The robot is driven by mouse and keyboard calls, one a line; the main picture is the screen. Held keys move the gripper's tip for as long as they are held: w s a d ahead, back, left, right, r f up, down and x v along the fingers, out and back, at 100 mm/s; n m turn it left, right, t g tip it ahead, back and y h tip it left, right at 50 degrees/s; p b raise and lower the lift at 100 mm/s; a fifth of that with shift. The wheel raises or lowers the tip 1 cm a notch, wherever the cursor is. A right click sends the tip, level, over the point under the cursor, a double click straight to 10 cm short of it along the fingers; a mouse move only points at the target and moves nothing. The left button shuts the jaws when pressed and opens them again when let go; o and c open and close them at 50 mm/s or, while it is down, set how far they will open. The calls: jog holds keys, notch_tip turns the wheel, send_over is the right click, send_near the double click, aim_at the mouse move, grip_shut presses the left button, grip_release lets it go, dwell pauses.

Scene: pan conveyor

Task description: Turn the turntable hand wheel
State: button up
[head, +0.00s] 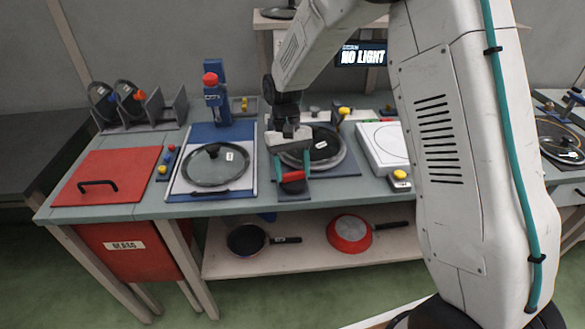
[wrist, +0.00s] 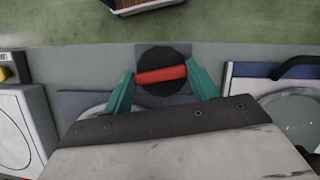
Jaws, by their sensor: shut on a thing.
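The hand wheel is a black disc (head: 294,187) with a red grip bar across it, on a dark plate at the bench's front edge. It also shows in the wrist view (wrist: 166,88), where the red bar (wrist: 160,74) lies slightly tilted. My gripper (head: 291,177) is over the wheel, its teal fingers at the two ends of the red bar, shut on it. The turntable (head: 345,166) is just behind the wheel and carries a round dark pan or lid (head: 325,146). My gripper and wrist hide part of the turntable.
A glass lid (head: 205,172) on a blue-edged board stands left of the wheel; a red hatch (head: 105,172) is further left. A white scale-like plate (head: 380,142) is to the right. Pans (head: 350,232) lie on the shelf below. A sign reads "NO LIGHT" (head: 362,54).

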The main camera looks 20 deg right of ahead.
dwell(0.3)
jog(key=o, duration=1)
jog(key=v, duration=0.7)
jog(key=shift+r, duration=0.4)
jog(key=shift+w, duration=0.1)
